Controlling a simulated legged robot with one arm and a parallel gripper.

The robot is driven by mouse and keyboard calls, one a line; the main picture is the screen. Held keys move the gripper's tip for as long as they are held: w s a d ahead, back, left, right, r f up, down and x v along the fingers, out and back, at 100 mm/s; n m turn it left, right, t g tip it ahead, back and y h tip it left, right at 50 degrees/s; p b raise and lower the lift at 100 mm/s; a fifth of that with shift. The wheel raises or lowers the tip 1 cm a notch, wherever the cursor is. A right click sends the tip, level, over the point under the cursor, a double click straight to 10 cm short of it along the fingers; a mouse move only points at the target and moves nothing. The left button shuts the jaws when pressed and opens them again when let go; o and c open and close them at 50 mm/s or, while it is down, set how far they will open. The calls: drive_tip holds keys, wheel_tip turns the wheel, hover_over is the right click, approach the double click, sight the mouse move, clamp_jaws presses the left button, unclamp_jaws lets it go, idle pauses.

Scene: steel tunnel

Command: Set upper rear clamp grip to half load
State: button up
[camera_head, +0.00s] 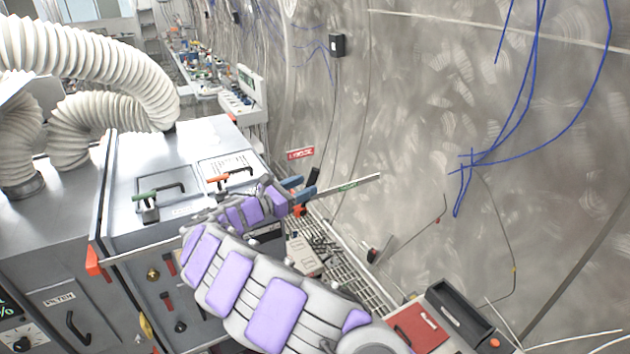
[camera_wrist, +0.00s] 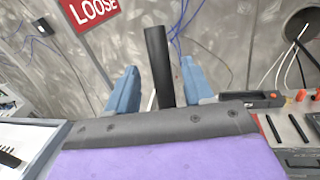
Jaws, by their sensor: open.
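A black bar-like grip (camera_wrist: 157,55) stands upright in the wrist view, between the two blue fingers of my open gripper (camera_wrist: 158,78). Gaps show on both sides of it, so the fingers do not appear closed on it. In the head view a dark grip (camera_head: 314,178) shows just beyond my gripper (camera_head: 298,189). A red sign reading LOOSE (camera_head: 300,154) is above it, and this sign also shows at the upper left of the wrist view (camera_wrist: 92,10). The grip's lower end is hidden.
A steel cabinet (camera_head: 140,215) with green and orange handles stands left of my arm. White ribbed hoses (camera_head: 95,60) rise behind it. A mesh tray (camera_head: 345,262) and a red-and-black case (camera_head: 420,330) lie to the right. The curved tunnel wall (camera_head: 440,110) bounds the right side.

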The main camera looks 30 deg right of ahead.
drive_tip(key=x, duration=0.5)
drive_tip(key=shift+c, duration=0.4)
clamp_jaws()
